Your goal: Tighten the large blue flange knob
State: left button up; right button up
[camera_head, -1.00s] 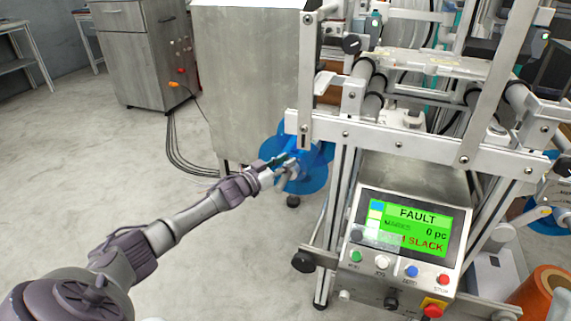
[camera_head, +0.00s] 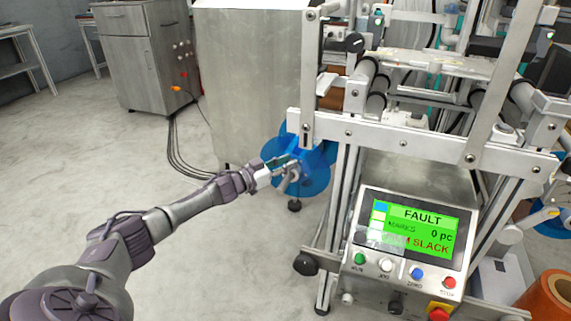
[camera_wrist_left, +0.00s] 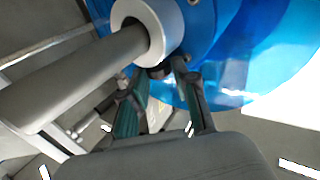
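The large blue flange (camera_head: 312,178) is a round blue disc low on the machine's left side, behind the frame post. It fills the upper right of the left wrist view (camera_wrist_left: 255,60). My left gripper (camera_head: 283,172) is in front of it, and its two fingers also show in the left wrist view (camera_wrist_left: 161,75). The fingers stand apart, with a small dark part, possibly the knob (camera_wrist_left: 160,72), between their tips. I cannot tell whether they touch it. A pale collar on a grey shaft (camera_wrist_left: 158,28) lies close beside the fingers. My right gripper is not in view.
A metal frame post and beam (camera_head: 400,138) stand just right of my left gripper. A grey cabinet (camera_head: 240,85) is behind. The floor at left is clear, apart from dark cables (camera_head: 180,155).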

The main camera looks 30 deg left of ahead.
pick_arm(q)
jog(key=shift+o, duration=1.4)
